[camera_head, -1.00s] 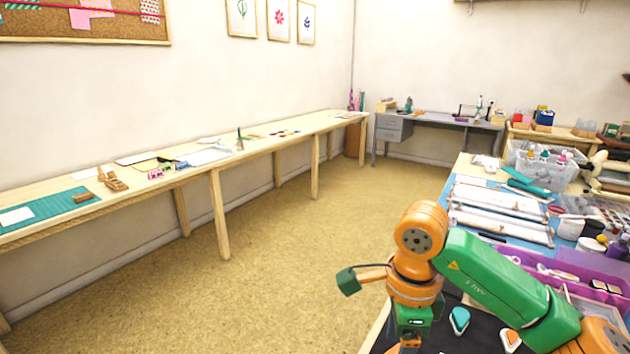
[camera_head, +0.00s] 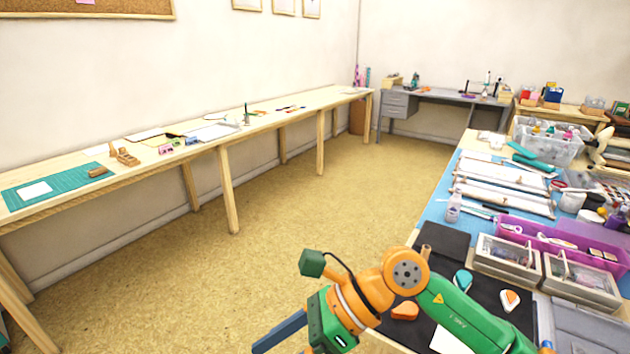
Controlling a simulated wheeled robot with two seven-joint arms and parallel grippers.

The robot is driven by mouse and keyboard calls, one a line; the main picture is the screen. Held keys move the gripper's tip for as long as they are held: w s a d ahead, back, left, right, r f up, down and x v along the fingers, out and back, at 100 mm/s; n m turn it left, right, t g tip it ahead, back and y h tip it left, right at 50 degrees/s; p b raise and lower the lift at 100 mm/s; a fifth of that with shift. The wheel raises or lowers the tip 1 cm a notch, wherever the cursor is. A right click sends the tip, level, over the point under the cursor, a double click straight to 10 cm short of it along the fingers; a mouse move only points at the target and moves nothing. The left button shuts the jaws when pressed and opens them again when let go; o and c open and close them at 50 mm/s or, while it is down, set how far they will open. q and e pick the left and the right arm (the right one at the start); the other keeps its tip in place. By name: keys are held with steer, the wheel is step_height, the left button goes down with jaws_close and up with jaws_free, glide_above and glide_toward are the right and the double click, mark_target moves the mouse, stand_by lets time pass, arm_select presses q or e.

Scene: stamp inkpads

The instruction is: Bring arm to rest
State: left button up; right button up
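My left arm and gripper are not in view. A teal inkpad (camera_head: 462,280), an orange-and-white inkpad (camera_head: 510,300) and an orange inkpad (camera_head: 405,311) lie on a dark mat (camera_head: 487,286). A small wooden piece (camera_head: 426,250) stands at the mat's far left. A white sheet (camera_head: 447,341) lies partly hidden behind my arm.
The worktable at right also holds two wooden boxes (camera_head: 505,262), a purple tray (camera_head: 545,240) and a small bottle (camera_head: 454,208). A long bench (camera_head: 200,145) lines the left wall. The tan floor (camera_head: 290,215) between them is clear.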

steer(key=a+r+m+y, duration=0.4)
steer(key=r+m+y, duration=0.1)
steer(key=r+y, duration=0.45)
steer(key=w+d+r+m+t+h, duration=0.2)
steer(key=w+d+m+t, duration=0.3)
steer(key=m+t, duration=0.65)
steer(key=w+d+r+m+t+h, duration=0.15)
steer(key=w+d+m+t, duration=0.4)
steer(key=m+t, duration=0.6)
steer(key=d+f+m+g+h, duration=0.3)
steer(key=d+f+m+h, duration=0.5)
steer(key=f, duration=0.3)
steer(key=d+f+m+g+h, duration=0.2)
steer(key=d+f+m+h, duration=0.3)
steer(key=f+m+h, duration=0.4)
steer(key=s+d+f+m+g+p, duration=0.2)
steer(key=s+f+g, duration=0.2)
steer(key=s+f, duration=0.7)
steer(key=s+d+f+m+g+p, duration=0.1)
steer(key=s+f+g+p, duration=0.2)
steer(key=s+f, duration=0.9)
steer(key=s+d+f+m+g+p, duration=0.2)
steer(key=s+f+g, duration=0.5)
steer(key=s+f, duration=0.4)
steer(key=shift+s+d+f+m+p, duration=0.25)
steer(key=shift+f+p, duration=0.2)
steer(key=shift+f, duration=0.45)
